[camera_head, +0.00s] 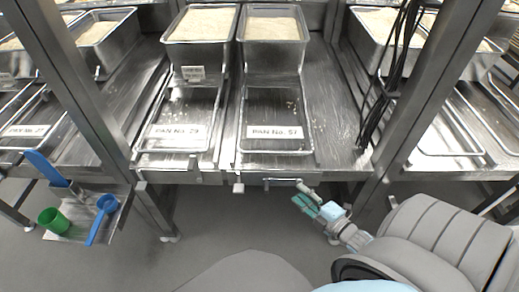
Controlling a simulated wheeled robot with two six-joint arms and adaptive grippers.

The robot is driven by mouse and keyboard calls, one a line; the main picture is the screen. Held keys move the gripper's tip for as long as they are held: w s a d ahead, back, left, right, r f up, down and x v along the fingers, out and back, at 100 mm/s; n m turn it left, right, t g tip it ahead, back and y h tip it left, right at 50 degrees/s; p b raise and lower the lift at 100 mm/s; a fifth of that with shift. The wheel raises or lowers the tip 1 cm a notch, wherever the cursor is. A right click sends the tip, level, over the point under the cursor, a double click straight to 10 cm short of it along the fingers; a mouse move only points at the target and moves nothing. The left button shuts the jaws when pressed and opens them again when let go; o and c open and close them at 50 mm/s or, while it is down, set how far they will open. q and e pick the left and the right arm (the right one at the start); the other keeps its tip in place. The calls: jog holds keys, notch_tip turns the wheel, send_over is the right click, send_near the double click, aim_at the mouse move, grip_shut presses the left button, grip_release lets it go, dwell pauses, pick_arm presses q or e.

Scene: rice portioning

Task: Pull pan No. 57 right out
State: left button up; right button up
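Pan No. 57 is a metal pan (273,59) filled with pale grains, at the back of the metal table, right of centre. In front of it lies a metal rail frame (243,108) with a white label (275,131) reading "PAN No. 57". A short bar handle (282,182) shows at the table's front edge below this label. My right gripper (299,197) is just right of and below that handle in the picture. Its fingers look apart, with nothing seen between them; I cannot tell if it touches the handle. My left gripper is not in view.
Pan No. 29 (201,55) stands close on the left, with its own label (176,131). Dark cables (384,85) hang at the right by a metal post (440,80). A side shelf (75,232) holds a green cup (52,220) and blue scoops (103,215).

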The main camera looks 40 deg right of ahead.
aim_at(264, 152)
jog(key=w+a+r+n+t+y+b, duration=0.2)
jog(key=w+r+n+t+y, duration=0.1)
jog(key=r+n, duration=0.3)
jog(key=shift+m, duration=0.4)
jog(key=w, duration=0.4)
jog(key=w+a+r+b, duration=0.1)
jog(key=w, duration=0.3)
jog(key=w+r+b, duration=0.1)
jog(key=w, duration=0.3)
jog(key=shift+a, duration=0.2)
jog(key=shift+w+a+r+b, duration=0.1)
jog(key=shift+w+r+b, duration=0.15)
jog(key=shift+w, duration=0.3)
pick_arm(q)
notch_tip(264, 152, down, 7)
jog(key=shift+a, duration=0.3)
pick_arm(e)
jog(key=shift+c, duration=0.4)
grip_shut()
